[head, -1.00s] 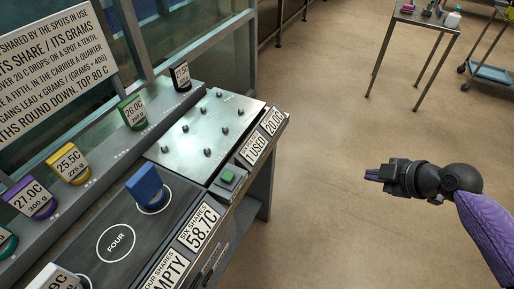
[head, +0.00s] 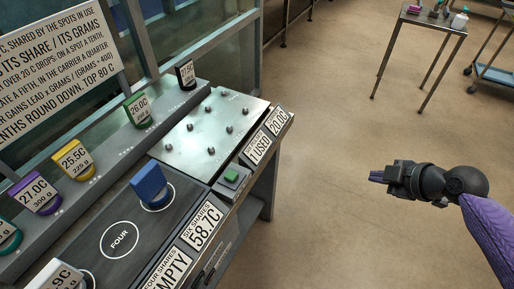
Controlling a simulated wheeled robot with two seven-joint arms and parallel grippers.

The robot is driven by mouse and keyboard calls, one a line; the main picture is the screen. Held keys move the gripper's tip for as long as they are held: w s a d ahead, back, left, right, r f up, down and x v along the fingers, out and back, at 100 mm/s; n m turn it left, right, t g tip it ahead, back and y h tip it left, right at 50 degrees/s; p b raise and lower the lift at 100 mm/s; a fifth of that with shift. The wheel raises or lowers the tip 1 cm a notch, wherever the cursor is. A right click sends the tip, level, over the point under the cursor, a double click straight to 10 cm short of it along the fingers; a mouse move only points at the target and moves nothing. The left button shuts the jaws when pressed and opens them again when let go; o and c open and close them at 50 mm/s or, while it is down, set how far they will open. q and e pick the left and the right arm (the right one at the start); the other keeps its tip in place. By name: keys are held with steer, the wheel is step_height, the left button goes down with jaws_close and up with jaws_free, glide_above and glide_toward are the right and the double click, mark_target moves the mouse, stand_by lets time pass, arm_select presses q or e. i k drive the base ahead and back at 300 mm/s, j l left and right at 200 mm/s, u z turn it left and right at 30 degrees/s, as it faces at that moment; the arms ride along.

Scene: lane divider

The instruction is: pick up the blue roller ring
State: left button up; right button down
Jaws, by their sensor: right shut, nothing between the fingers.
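The blue roller ring (head: 149,182) stands in a white circle on the dark plate (head: 88,231) of the bench at the left. It shows as a tilted blue block with a round blue part at its base. My right gripper (head: 377,177) is at the right of the view, over the open floor. It is shut and empty, pointing left, well apart from the blue ring and the bench. My left gripper is not in view.
Purple (head: 37,194), yellow (head: 74,160), green (head: 139,110) and black (head: 186,74) tagged pieces line the bench's back ledge. A metal plate with several pegs (head: 212,128) and a green button (head: 231,176) sit nearby. A small table (head: 434,22) stands at the back right. The floor between is clear.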

mark_target(150, 180)
steer(key=u, duration=0.45)
steer(key=i+l+u, duration=0.1)
steer(key=u, duration=0.3)
steer(key=l+u, duration=0.1)
steer(key=u, duration=0.35)
steer(key=l+u, duration=0.1)
steer(key=u, duration=0.3)
steer(key=i+l+u, duration=0.1)
steer(key=u, duration=0.35)
steer(key=l+u, duration=0.1)
steer(key=u, duration=0.3)
